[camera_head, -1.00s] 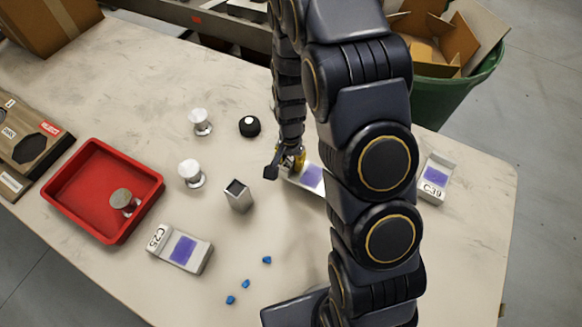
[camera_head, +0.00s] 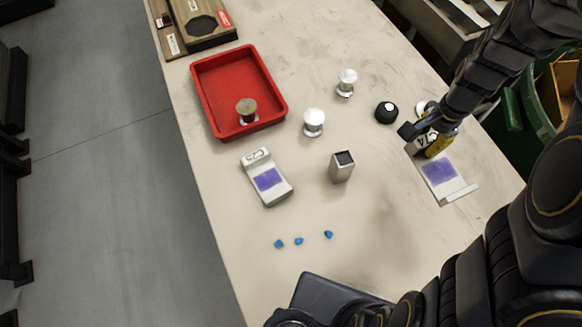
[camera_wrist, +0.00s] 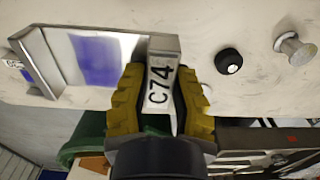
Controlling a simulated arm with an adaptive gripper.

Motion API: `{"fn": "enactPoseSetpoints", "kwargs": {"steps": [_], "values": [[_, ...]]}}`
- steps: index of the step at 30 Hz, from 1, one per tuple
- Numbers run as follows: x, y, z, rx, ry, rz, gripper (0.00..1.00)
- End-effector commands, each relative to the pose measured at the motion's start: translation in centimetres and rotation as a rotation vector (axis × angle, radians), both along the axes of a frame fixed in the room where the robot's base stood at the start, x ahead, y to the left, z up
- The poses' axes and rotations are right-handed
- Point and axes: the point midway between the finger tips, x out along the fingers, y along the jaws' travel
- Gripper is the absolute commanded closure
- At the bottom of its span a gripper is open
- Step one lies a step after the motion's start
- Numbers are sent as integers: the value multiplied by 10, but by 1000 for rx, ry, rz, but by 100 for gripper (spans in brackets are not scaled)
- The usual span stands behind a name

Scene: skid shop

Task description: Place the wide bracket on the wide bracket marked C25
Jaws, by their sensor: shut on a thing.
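My gripper (camera_head: 432,141) is shut on the labelled end of a wide bracket (camera_head: 440,172), a pale metal piece with a purple patch. The wrist view shows my gripper (camera_wrist: 160,98) with yellow fingers on both sides of its C74 tag, and the bracket (camera_wrist: 95,62) stretching left. I cannot tell whether it is clear of the table. The wide bracket marked C25 (camera_head: 267,178) lies flat on the table, purple patch up, left of my gripper and below the red tray. Nothing lies on it.
A red tray (camera_head: 204,88) holds a metal knob. Several blue bits (camera_head: 299,241) lie in front. A wooden board (camera_head: 196,38) is at the back left.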

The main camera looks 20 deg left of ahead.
Motion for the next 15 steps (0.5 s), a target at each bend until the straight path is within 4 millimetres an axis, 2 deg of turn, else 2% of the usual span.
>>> {"fn": "enactPoseSetpoints", "kwargs": {"steps": [1,3,11,15], "values": [[2,0,12,-2,-8,0,100],[2,1,24,-2,-7,5,100],[1,57,19,-3,0,244,100],[-4,99,19,-6,0,429,100]]}}
